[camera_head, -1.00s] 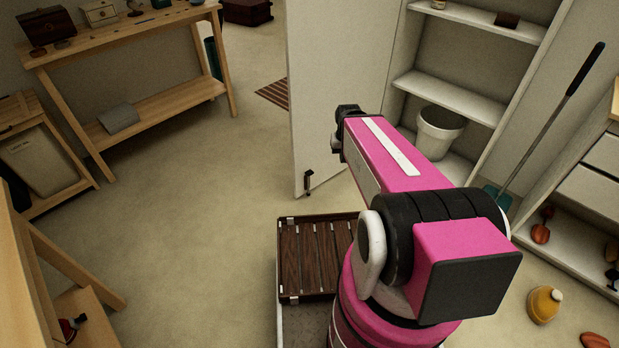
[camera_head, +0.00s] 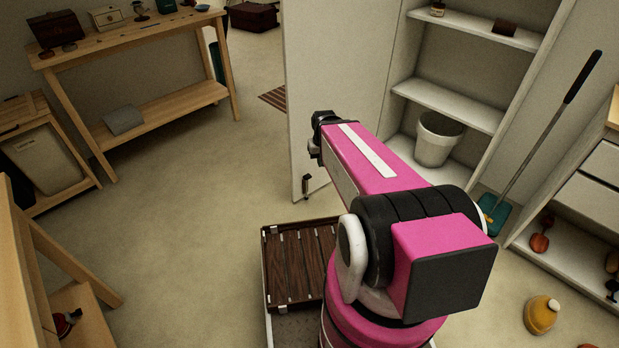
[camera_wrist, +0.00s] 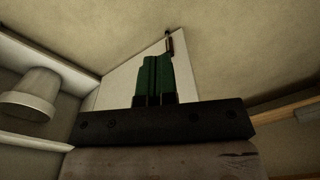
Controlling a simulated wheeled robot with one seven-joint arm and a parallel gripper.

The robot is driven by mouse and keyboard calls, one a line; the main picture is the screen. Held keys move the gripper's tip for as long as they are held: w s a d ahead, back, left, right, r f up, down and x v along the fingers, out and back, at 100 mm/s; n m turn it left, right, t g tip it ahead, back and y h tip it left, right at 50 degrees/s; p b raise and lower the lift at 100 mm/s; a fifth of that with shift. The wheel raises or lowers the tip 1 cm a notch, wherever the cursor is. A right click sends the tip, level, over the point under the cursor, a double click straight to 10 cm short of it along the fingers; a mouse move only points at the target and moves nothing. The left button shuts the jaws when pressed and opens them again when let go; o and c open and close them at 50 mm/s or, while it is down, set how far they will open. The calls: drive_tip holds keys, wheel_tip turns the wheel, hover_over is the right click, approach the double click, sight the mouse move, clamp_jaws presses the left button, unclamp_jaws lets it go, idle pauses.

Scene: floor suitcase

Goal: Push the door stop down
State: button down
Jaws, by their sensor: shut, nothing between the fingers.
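The door stop (camera_head: 306,187) is a small dark piece low on the free edge of the white door (camera_head: 335,95). In the wrist view the door stop (camera_wrist: 170,44) shows just beyond the fingertips, near the door's lower corner. My gripper (camera_wrist: 158,60) has green fingers that are shut with nothing between them. It points along the door (camera_wrist: 118,88) toward the door stop. In the head view my arm hides the fingers. I cannot tell whether the fingertips touch the stop; they look apart from it.
A shelf unit with a white bucket (camera_head: 437,138) stands right of the door. A wooden workbench (camera_head: 150,108) is at the back left.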

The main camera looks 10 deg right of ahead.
sight(309, 178)
drive_tip(key=w+f+n+t+y, duration=0.1)
drive_tip(key=w+f+n, duration=0.2)
drive_tip(key=w+f, duration=0.5)
drive_tip(key=w+d+f+n+t, duration=0.1)
drive_tip(key=w+f+n, duration=0.2)
drive_tip(key=w+f, duration=0.6)
drive_tip(key=w, duration=0.5)
drive_tip(key=shift+d+f+y, duration=0.3)
drive_tip(key=shift+y, duration=0.1)
drive_tip(key=shift+w, duration=0.1)
drive_tip(key=x, duration=1.2)
drive_tip(key=shift+d+f, duration=0.25)
drive_tip(key=shift+f, duration=0.75)
drive_tip(key=shift+f, duration=1.85)
